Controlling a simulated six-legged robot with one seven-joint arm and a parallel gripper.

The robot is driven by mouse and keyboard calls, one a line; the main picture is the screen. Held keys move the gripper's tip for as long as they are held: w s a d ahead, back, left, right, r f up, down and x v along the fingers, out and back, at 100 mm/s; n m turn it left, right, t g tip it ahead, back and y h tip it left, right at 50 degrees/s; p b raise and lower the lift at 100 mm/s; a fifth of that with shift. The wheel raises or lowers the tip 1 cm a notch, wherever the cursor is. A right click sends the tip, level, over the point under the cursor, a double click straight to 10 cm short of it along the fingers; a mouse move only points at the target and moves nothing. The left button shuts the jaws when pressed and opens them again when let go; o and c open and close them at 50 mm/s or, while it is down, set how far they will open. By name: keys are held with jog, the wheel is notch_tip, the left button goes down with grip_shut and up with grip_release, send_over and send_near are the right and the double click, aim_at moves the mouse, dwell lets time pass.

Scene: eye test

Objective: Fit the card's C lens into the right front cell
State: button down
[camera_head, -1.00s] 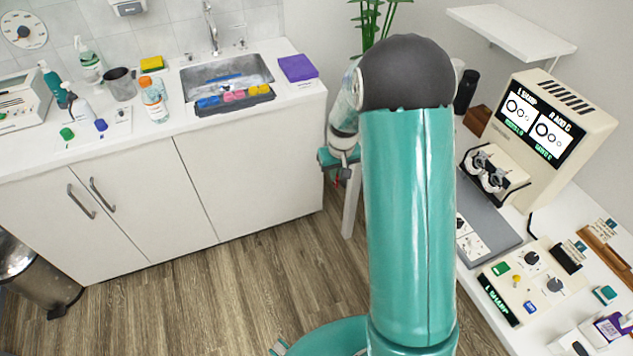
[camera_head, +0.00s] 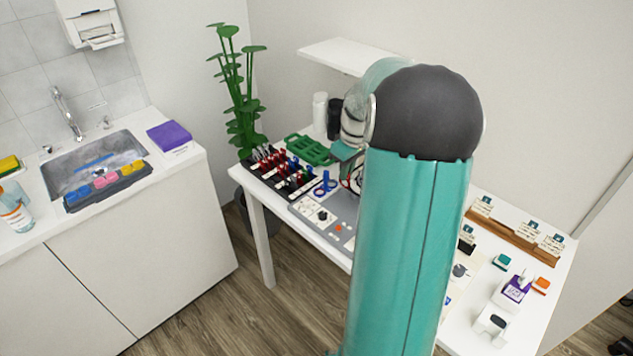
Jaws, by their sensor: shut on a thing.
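My gripper (camera_head: 347,160) is partly hidden behind my own arm, above the table's grey mat. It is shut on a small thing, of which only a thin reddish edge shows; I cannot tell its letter. A black rack (camera_head: 279,170) at the table's back left holds several red- and dark-handled lenses. A white card with dark round marks (camera_head: 321,216) lies on the grey mat (camera_head: 338,205); its print is too small to read. The trial frame with its cells and the screen are not visible now.
A green tray (camera_head: 308,150) and a blue two-ringed item (camera_head: 326,184) are close to my gripper. A wooden card rack (camera_head: 515,237) and small boxes stand on the right. A plant (camera_head: 238,90) rises behind the table. A sink counter (camera_head: 190,185) is at left, with floor between.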

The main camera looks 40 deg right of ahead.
jog(key=s+d+r, duration=0.5)
jog(key=s+d, duration=0.1)
jog(key=s, duration=0.1)
jog(key=shift+s+a+f, duration=0.1)
jog(key=shift+a+f, duration=0.05)
jog(key=shift+f, duration=1.15)
jog(key=shift+a+f, duration=0.1)
jog(key=shift+f, duration=1.2)
jog(key=shift+f, duration=1)
jog(key=shift+f, duration=0.35)
jog(key=shift+f, duration=0.2)
jog(key=c, duration=1.5)
grip_release()
